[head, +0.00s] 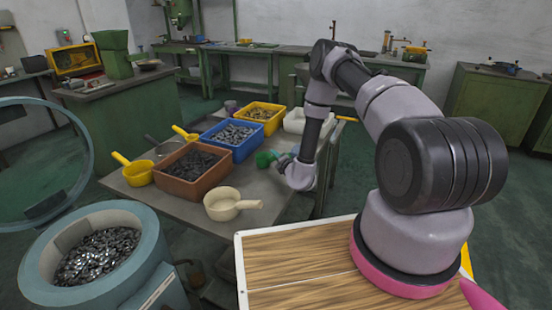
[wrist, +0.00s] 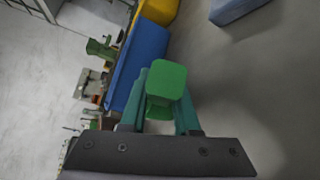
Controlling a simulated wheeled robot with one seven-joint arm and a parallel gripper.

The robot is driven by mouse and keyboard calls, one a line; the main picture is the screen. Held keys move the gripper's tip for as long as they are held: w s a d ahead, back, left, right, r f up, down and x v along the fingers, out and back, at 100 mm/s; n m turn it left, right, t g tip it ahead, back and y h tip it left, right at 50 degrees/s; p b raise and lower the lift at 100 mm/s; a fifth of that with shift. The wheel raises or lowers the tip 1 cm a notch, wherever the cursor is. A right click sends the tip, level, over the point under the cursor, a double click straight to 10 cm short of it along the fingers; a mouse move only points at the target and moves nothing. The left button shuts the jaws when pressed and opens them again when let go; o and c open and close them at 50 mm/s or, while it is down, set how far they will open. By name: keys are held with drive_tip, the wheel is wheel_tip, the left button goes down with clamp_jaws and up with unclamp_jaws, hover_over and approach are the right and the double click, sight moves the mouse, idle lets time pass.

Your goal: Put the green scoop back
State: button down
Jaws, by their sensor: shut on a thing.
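The green scoop (head: 265,158) is at the right side of the blue bin in the head view, partly hidden by my gripper. In the wrist view a green end of the scoop (wrist: 168,79) stands between my teal fingers. My gripper (head: 284,161) is shut on it, and its fingers (wrist: 163,106) lie on either side of the green part. I cannot tell whether the scoop touches the table (head: 285,200). The blue bin (head: 240,150) holds dark metal parts and also shows close to the left finger in the wrist view (wrist: 140,58).
A brown bin (head: 190,190), a yellow bin (head: 262,122) and a white bin (head: 294,121) stand on the same table. A cream scoop (head: 226,207), yellow scoops (head: 136,174) and a grey pan (head: 168,148) lie around them. A round parts bowl (head: 90,265) stands at front left.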

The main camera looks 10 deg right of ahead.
drive_tip(key=shift+f, duration=0.25)
drive_tip(key=c, duration=0.6)
unclamp_jaws()
drive_tip(key=shift+c, duration=0.2)
